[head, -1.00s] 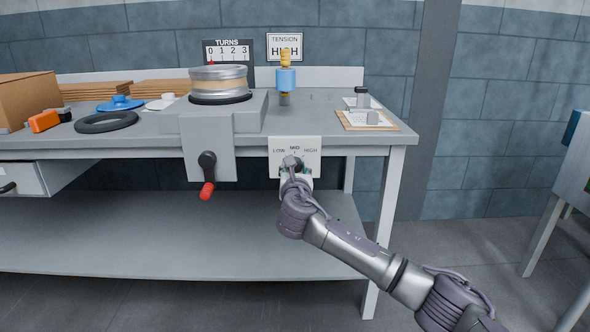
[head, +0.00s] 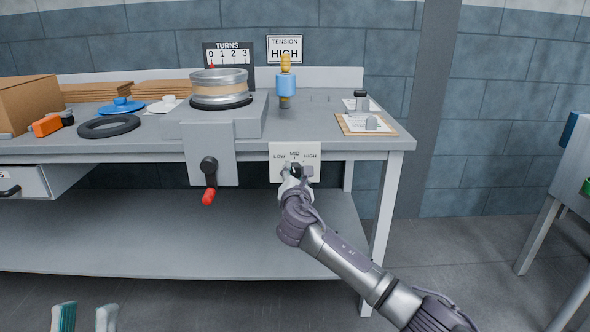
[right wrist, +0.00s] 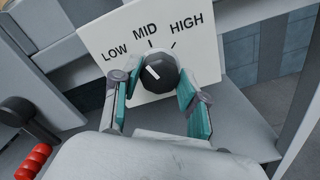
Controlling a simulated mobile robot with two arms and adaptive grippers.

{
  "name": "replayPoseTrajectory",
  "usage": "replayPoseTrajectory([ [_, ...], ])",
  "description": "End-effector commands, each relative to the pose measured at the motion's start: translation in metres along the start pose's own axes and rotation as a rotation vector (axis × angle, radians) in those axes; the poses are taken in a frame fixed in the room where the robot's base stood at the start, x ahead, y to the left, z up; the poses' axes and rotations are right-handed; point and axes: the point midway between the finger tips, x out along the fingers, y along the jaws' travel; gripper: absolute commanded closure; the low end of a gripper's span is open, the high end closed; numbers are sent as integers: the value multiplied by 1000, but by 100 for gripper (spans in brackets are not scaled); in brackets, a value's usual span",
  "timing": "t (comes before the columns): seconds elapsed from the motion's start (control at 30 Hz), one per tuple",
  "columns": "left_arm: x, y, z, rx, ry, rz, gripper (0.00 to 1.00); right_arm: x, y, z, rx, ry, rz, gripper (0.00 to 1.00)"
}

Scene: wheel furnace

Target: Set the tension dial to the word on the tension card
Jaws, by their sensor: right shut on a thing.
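The tension dial (right wrist: 158,72) is a dark round knob on a white plate (right wrist: 95,38) marked LOW, MID and HIGH. Its white mark slants up-left, toward the LOW side, in the right wrist view. My right gripper (right wrist: 160,98) is shut on the dial, with teal finger pads on either side of it. In the head view the right gripper (head: 297,172) covers most of the dial. The tension card (head: 285,49) on the back wall reads HIGH. My left gripper (head: 85,308) shows at the bottom left, fingers apart and empty.
A crank with a red handle (head: 208,196) hangs left of the dial plate. The bench (head: 370,144) holds a wheel drum (head: 220,87), a blue-banded brass piece (head: 286,84) and a clipboard (head: 366,128). A lower shelf (head: 150,240) lies below.

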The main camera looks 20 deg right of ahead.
Motion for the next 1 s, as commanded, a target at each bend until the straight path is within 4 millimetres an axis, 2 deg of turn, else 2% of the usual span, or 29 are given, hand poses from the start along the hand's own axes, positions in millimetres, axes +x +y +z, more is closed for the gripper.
replayPoseTrajectory([
  [0.2, 0, -3, 27, 9, -167, -6, 60, -1, -1, -2, 210, 4, -3, 91],
  [0.4, -3, -5, 40, 12, -238, -8, 60, -1, -1, -3, 399, 3, -3, 91],
  [0.67, -4, -5, 41, 12, -244, -8, 60, -1, -2, -3, 646, 3, -3, 91],
  [1.0, -1, -3, 26, 7, -150, -4, 60, 0, -3, -4, 950, 2, -5, 91],
])
